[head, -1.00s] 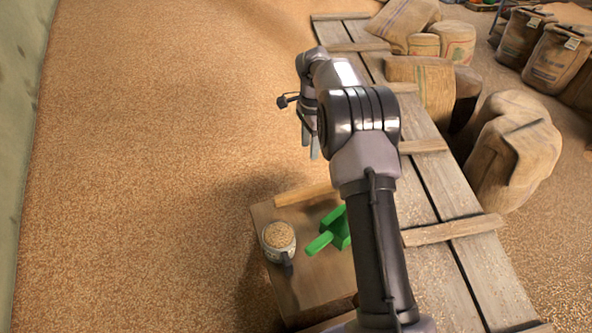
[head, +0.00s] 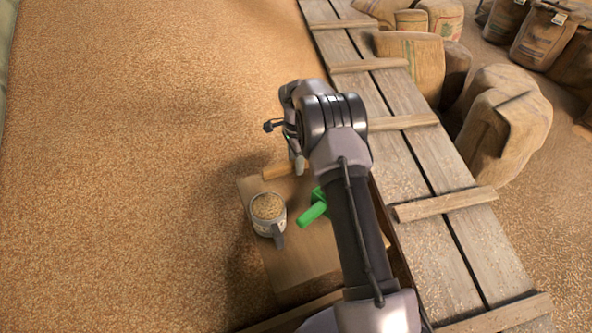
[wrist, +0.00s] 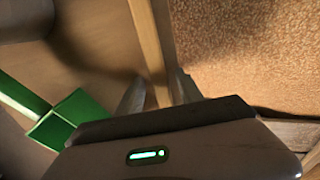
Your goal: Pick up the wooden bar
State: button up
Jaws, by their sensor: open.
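The wooden bar (head: 279,171) lies along the far edge of a small wooden table (head: 292,262), and my arm hides its right part in the head view. In the wrist view the bar (wrist: 151,40) runs down from the top edge to between the fingers. My gripper (wrist: 158,92) is open, with one finger on each side of the bar. I cannot tell whether either finger touches it. In the head view my gripper (head: 298,160) is at the bar, pointing down.
A grain-filled mug (head: 266,227) and a green scoop (head: 312,210) are on the table near the bar. The scoop (wrist: 68,120) also shows left of the fingers. Loose grain (head: 130,150) covers the left; a plank walkway (head: 400,155) and several sacks (head: 505,125) are on the right.

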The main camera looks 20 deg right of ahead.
jog(key=shift+d, duration=0.1)
grip_shut()
